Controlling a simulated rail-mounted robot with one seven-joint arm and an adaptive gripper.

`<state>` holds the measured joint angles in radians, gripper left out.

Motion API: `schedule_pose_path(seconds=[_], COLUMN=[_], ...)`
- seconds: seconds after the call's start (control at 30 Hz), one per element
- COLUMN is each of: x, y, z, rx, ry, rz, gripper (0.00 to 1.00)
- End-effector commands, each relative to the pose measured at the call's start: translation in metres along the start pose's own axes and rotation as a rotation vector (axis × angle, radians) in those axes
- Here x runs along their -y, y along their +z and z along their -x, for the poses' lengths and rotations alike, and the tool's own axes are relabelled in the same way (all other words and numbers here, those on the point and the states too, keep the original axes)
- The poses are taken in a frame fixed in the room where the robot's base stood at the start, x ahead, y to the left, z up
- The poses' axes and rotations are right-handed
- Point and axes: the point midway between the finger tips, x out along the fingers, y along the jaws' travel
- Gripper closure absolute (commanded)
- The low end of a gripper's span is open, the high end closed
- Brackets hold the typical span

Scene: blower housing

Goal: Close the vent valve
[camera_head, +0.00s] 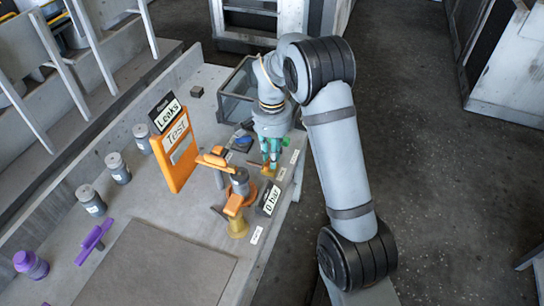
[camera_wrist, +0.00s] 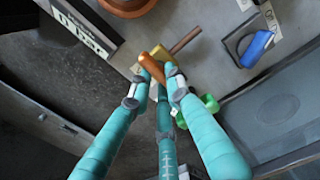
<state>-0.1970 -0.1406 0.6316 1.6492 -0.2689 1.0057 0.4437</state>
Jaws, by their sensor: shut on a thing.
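A small valve with an orange lever (camera_wrist: 152,68), a yellow body (camera_wrist: 160,53) and a brown stem or pipe (camera_wrist: 186,40) sits at the bench edge. In the head view the small orange and brown part (camera_head: 266,171) shows under my fingers. My gripper (camera_head: 270,164) reaches down from above. In the wrist view its teal fingers (camera_wrist: 161,72) are closed around the orange lever. The fingers hide part of the lever and body, so its exact angle is hard to tell.
A grey cylinder with orange arms (camera_head: 240,182) on a yellow base stands close by, beside a "0 bar" sign (camera_head: 268,199). An orange "Test" board (camera_head: 175,150), a blue part (camera_wrist: 255,47) on a dark plate and a clear-sided bin (camera_head: 237,92) are near. Grey canisters line the left.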

Motion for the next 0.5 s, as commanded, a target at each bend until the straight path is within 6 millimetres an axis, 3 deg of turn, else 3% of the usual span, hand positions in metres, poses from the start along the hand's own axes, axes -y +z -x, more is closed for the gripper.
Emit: schedule_pose_path(seconds=[0.33, 0.37, 0.5], x=[0.0002, 0.0002, 0.0001], y=[-0.0004, -0.0004, -0.0003], z=[0.0006, 0.0006, 0.0005], rx=[0.0, 0.0, 0.0], ry=[-0.001, -0.002, -0.001], rz=[-0.005, -0.005, -0.004], gripper=[1.0, 0.81, 0.73])
